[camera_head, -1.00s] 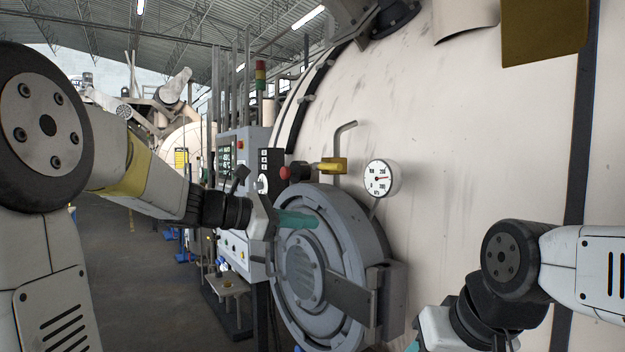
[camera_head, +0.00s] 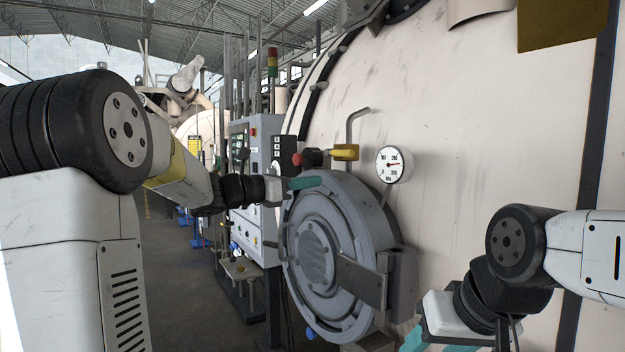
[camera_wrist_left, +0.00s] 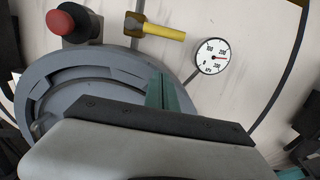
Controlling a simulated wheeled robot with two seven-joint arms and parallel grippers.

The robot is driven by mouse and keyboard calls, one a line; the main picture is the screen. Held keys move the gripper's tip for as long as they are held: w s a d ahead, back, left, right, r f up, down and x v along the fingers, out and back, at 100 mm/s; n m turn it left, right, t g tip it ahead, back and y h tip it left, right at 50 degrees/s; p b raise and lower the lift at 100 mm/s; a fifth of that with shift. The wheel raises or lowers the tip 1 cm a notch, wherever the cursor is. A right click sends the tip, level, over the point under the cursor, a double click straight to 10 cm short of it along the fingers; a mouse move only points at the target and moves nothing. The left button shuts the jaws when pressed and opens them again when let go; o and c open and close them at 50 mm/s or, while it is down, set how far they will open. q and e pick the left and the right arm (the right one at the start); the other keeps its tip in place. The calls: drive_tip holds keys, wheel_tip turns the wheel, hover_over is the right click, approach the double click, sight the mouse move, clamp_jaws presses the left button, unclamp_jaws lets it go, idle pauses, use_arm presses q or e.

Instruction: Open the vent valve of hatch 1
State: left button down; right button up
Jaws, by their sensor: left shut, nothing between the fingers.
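The round grey hatch (camera_head: 312,255) is closed on the front of the large cream vessel. Above it is the vent valve with a yellow handle (camera_head: 345,152) and a bent grey pipe rising from it. A red knob (camera_head: 298,159) sits just left of it. In the left wrist view the yellow handle (camera_wrist_left: 160,32) points right and the red knob (camera_wrist_left: 62,22) is at the upper left. My left gripper (camera_head: 306,183) is shut and empty, just below the valve near the hatch's top rim, apart from the handle. My right gripper (camera_head: 437,345) is low, with its teal fingers apart.
A round pressure gauge (camera_head: 390,164) is right of the valve, its red needle off zero. A control panel (camera_head: 250,165) stands left of the hatch, behind my left arm. The hatch hinge bracket (camera_head: 362,282) juts out at the right. Open floor lies at the left.

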sight(342, 153)
use_arm(q)
drive_tip(key=w+d+r, duration=0.4)
drive_tip(key=d, duration=0.2)
drive_tip(key=shift+w+r, duration=0.15)
drive_tip(key=shift+w, duration=0.05)
drive_tip(key=shift+d, duration=0.15)
